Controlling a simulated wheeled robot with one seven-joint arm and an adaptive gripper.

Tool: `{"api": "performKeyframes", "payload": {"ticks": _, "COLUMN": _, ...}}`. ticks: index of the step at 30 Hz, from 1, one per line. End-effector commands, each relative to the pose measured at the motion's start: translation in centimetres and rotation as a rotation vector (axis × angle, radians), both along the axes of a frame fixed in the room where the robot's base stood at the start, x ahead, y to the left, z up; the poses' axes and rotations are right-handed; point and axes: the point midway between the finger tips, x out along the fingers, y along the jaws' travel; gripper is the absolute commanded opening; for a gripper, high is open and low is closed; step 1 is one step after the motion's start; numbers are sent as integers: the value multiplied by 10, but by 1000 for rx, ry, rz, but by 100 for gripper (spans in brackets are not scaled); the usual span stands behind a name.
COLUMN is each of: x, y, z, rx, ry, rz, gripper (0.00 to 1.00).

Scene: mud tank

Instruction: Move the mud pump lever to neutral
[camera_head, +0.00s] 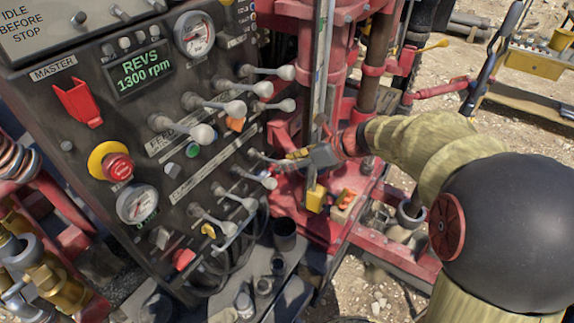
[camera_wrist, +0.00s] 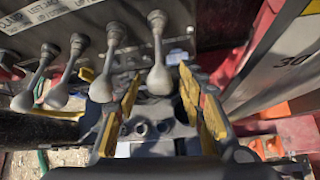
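A control panel (camera_head: 150,130) carries several grey levers with pale rounded knobs in the head view. I cannot read which label marks the mud pump lever. My gripper (camera_head: 272,163) is at the right edge of the panel, by a lever knob (camera_head: 268,182) of the lower group. In the wrist view, my gripper (camera_wrist: 160,90) is open, with its yellow-padded fingers apart. One lever (camera_wrist: 159,60) stands between the fingers, and no contact is clear. Further levers (camera_wrist: 102,85) stand in a row to the left, the nearest close to the left finger. The gripper partly hides the panel edge.
A red emergency button (camera_head: 118,167), gauges (camera_head: 195,34) and a display reading 1300 rpm (camera_head: 143,70) are on the panel. Red rig framework (camera_head: 295,60) stands close behind my gripper. Dark cups (camera_head: 285,234) stand below the panel. Gravel ground lies to the right.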

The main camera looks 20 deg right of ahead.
Motion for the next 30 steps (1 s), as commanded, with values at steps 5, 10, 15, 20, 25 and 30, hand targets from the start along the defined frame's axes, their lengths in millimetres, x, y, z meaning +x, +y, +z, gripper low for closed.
{"api": "performKeyframes", "payload": {"ticks": 5, "x": -19, "y": -20, "z": 24, "rx": -3, "ry": -2, "rz": -4, "gripper": 40}}
{"api": "performKeyframes", "payload": {"ticks": 10, "x": -38, "y": -38, "z": 46, "rx": -3, "ry": -2, "rz": -4, "gripper": 40}}
{"api": "performKeyframes", "payload": {"ticks": 15, "x": -51, "y": -49, "z": 61, "rx": -1, "ry": 0, "rz": -2, "gripper": 40}}
{"api": "performKeyframes", "payload": {"ticks": 20, "x": -57, "y": -54, "z": 68, "rx": -1, "ry": 1, "rz": -1, "gripper": 40}}
{"api": "performKeyframes", "payload": {"ticks": 25, "x": -58, "y": -54, "z": 69, "rx": -1, "ry": 2, "rz": 0, "gripper": 40}}
{"api": "performKeyframes", "payload": {"ticks": 30, "x": -58, "y": -54, "z": 69, "rx": -1, "ry": 2, "rz": 0, "gripper": 40}}
